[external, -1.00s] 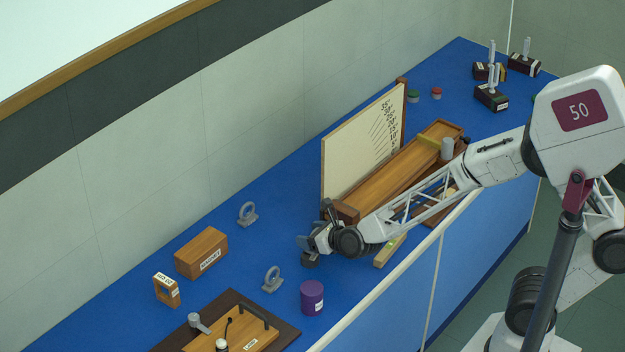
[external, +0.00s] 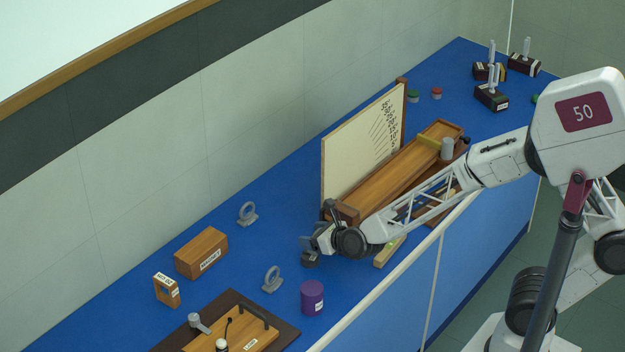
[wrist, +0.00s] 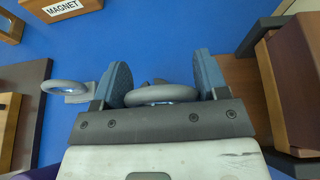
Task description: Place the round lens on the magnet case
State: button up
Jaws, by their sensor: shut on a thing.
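My gripper (external: 309,250) is shut on a round lens (wrist: 160,94), a pale grey ring seen between the two blue-grey finger pads in the wrist view. In the external view this lens is largely hidden by the gripper. The magnet case (external: 201,254) is a brown wooden box with a white MAGNET label, on the blue bench to the left of my gripper and apart from it. Its label also shows at the top left of the wrist view (wrist: 64,6).
Two other ring lenses on stands stand nearby, one farther back (external: 247,215) and one nearer (external: 272,280). A purple cylinder (external: 312,298) stands by the front edge. Blue bench between gripper and case is mostly clear.

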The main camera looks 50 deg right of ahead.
jog(key=w+a+r, duration=0.3)
jog(key=w+a, duration=0.2)
jog(key=a, duration=0.2)
jog(key=w+a+r, duration=0.4)
jog(key=w+a, duration=0.1)
jog(key=a, duration=0.3)
jog(key=shift+w+a+r, duration=0.15)
jog(key=shift+w+a, duration=0.15)
jog(key=shift+w, duration=0.05)
jog(key=shift+w, duration=0.1)
send_over(197, 241)
jog(key=shift+a+f, duration=0.1)
jog(key=shift+f, duration=0.65)
dwell(0.5)
jog(key=shift+f, duration=1.75)
jog(key=shift+f, duration=0.1)
